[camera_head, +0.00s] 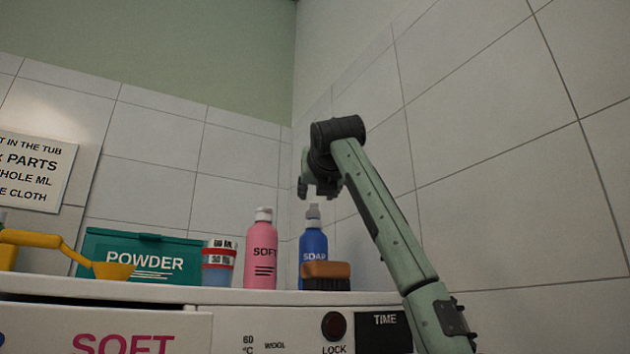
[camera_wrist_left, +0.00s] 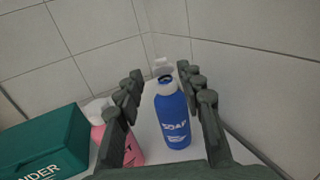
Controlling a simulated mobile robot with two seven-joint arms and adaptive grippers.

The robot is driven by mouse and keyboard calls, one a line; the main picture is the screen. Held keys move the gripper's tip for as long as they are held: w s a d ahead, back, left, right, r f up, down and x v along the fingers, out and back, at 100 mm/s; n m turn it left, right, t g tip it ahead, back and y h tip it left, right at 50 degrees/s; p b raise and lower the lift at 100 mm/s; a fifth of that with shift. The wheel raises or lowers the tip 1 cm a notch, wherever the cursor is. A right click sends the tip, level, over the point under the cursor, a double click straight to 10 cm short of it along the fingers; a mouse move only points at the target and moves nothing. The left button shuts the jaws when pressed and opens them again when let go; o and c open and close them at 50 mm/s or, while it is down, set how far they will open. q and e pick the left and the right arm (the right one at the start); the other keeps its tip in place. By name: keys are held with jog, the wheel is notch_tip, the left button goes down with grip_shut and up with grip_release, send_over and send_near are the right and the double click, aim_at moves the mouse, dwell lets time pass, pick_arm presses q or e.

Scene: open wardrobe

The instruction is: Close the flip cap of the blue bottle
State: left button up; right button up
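The blue bottle (camera_head: 313,242) labelled SOAP stands upright on the white top at the back, partly hidden by a brush. Its grey cap (camera_head: 313,214) is at its top. In the left wrist view the blue bottle (camera_wrist_left: 172,122) shows with its pale flip lid (camera_wrist_left: 162,65) tilted up, apart from the dark mouth. My left gripper (camera_head: 317,192) is just above the cap in the head view. In the left wrist view its fingers (camera_wrist_left: 160,88) are spread, with the bottle top seen between them and nothing gripped. My right gripper is not in view.
A brown brush (camera_head: 326,276) lies before the bottle. A pink SOFT bottle (camera_head: 261,250) stands left of it, then a cup with a red band (camera_head: 218,266), a green POWDER box (camera_head: 140,258) and a yellow scoop (camera_head: 112,269). Tiled walls (camera_head: 520,190) close the back and right.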

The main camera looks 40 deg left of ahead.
aim_at(314, 205)
pick_arm(q)
jog(key=x, duration=0.8)
jog(key=shift+f, duration=0.25)
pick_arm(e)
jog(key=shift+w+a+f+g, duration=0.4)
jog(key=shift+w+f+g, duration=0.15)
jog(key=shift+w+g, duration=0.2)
pick_arm(q)
jog(key=shift+c, duration=0.3)
grip_shut()
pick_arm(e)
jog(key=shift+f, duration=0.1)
